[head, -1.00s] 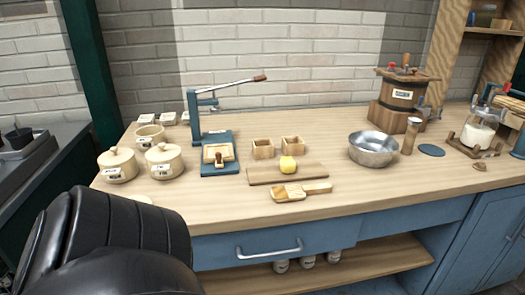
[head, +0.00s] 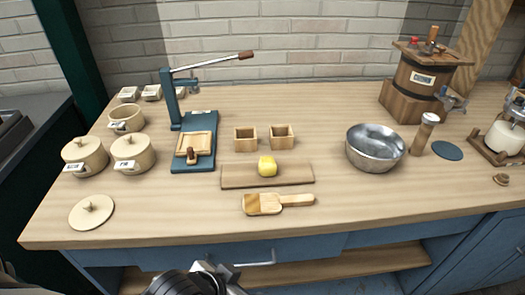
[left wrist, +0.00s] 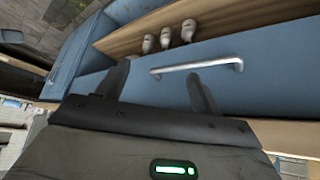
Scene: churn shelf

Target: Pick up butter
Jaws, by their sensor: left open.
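The butter (head: 267,166) is a small yellow lump resting on a flat wooden board (head: 240,178) in the middle of the counter. My left gripper shows in the left wrist view (left wrist: 160,90), with its two dark fingers apart and nothing between them. It faces the blue drawer front and its metal handle. In the head view part of my arm (head: 195,282) shows at the bottom edge, in front of the counter and well short of the butter. My right gripper is not in view.
A wooden paddle (head: 275,203) lies in front of the board. Two small wooden boxes (head: 246,138) stand behind it. A blue press (head: 195,150) stands left, a metal bowl (head: 375,147) right. Lidded crocks (head: 85,157) are at the far left. The counter's front strip is mostly clear.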

